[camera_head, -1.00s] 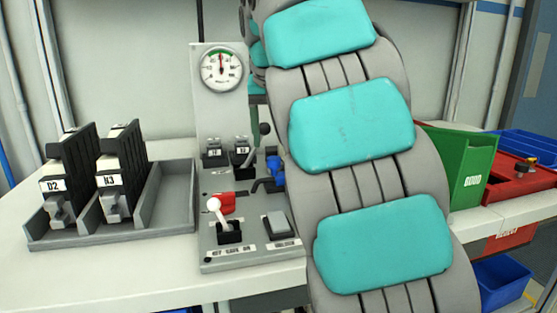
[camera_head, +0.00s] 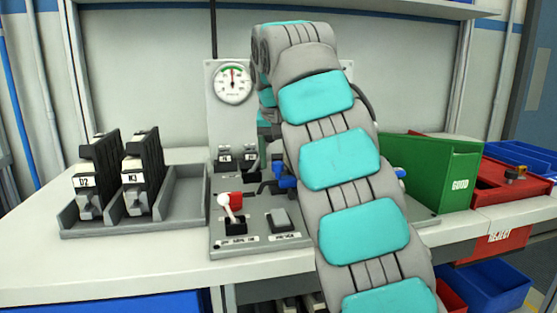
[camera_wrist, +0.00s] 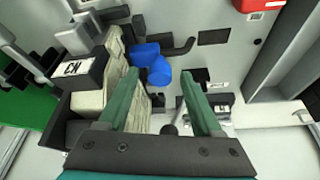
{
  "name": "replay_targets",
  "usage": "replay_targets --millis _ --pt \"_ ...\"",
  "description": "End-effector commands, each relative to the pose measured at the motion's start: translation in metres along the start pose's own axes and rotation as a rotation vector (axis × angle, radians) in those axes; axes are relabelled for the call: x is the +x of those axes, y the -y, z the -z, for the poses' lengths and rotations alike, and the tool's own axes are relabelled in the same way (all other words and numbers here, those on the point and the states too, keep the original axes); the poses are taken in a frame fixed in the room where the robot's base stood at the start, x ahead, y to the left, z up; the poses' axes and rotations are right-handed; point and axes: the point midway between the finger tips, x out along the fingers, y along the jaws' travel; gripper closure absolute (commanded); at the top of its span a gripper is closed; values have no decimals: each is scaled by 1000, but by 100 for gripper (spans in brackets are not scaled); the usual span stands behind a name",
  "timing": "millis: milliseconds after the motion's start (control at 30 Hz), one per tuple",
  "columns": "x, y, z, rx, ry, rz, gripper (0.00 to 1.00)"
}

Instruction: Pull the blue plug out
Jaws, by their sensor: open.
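The blue plug (camera_wrist: 152,62) sits on the grey panel in the wrist view, beside a black handle-like part. In the head view a bit of blue at the left edge of my arm (camera_head: 285,181) looks like the same plug, mostly hidden. My gripper (camera_wrist: 163,98) has two green fingers spread apart, with nothing clearly held between them. The plug lies just beyond the fingertips, between their lines. A cream and black labelled block (camera_wrist: 85,72) is close to the left finger; I cannot tell whether they touch. My arm hides the gripper in the head view.
The panel (camera_head: 262,228) carries a gauge (camera_head: 233,84), a white-knobbed lever (camera_head: 226,203) and a red part (camera_head: 236,199). A grey tray (camera_head: 188,215) with two black modules stands left. A green bin (camera_head: 440,175) and red box (camera_head: 505,190) stand right.

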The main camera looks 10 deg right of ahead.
Motion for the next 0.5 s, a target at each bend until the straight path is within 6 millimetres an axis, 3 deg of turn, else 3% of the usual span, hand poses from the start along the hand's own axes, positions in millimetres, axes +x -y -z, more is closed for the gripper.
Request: replay_targets --millis 133,500 --pt "0 0 0 0 0 0 36" --pt "0 0 0 0 0 0 78"
